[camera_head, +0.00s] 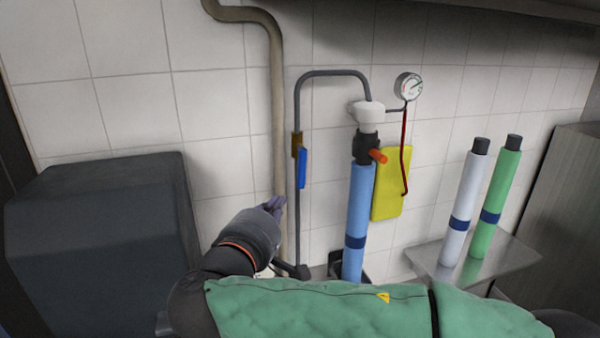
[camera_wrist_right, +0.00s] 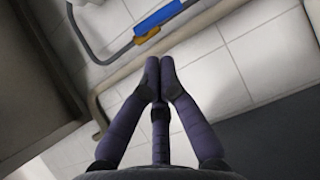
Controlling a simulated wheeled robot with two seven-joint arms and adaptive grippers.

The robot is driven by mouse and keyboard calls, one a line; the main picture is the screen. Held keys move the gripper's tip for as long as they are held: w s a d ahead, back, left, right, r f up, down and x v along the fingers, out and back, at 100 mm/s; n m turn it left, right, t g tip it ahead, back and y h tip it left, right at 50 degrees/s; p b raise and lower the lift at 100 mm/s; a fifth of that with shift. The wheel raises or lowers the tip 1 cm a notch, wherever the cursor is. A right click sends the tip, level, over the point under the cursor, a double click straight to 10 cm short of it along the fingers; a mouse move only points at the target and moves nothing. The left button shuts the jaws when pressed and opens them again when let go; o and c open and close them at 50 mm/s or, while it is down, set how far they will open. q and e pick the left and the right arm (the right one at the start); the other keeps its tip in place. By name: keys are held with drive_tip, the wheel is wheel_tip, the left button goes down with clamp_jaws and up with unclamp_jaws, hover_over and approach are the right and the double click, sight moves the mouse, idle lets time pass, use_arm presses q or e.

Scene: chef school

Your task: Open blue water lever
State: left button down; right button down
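The blue water lever (camera_head: 302,168) hangs straight down beside a thin grey pipe, below a brown valve body (camera_head: 297,140). In the right wrist view the blue lever (camera_wrist_right: 160,17) lies at the top, just beyond my fingertips. My right gripper (camera_head: 277,204) is low and left of the lever, in front of the wall pipes and apart from the lever. In the wrist view its dark purple fingers (camera_wrist_right: 158,72) come together at the tips with nothing between them. My left gripper is not in view.
A thick beige pipe (camera_head: 279,110) runs down the wall left of the lever. A blue filter column (camera_head: 358,215) stands to its right, with a yellow panel (camera_head: 392,183) and gauge (camera_head: 408,87). A large dark box (camera_head: 100,235) is at left. A metal shelf (camera_head: 512,262) holds two cylinders.

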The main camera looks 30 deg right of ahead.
sight(302, 171)
drive_tip(key=p+x, duration=0.2)
drive_tip(key=x, duration=1)
drive_tip(key=shift+w+d+r+p, duration=0.1)
drive_tip(key=shift+w+d+p, duration=0.1)
drive_tip(key=shift+d+p, duration=0.15)
drive_tip(key=shift+a, duration=0.1)
drive_tip(key=shift+d+f+n+b, duration=0.2)
drive_tip(key=shift+d+n+b, duration=0.1)
drive_tip(key=shift+b, duration=0.95)
drive_tip(key=shift+h, duration=0.3)
drive_tip(key=shift+r, duration=0.2)
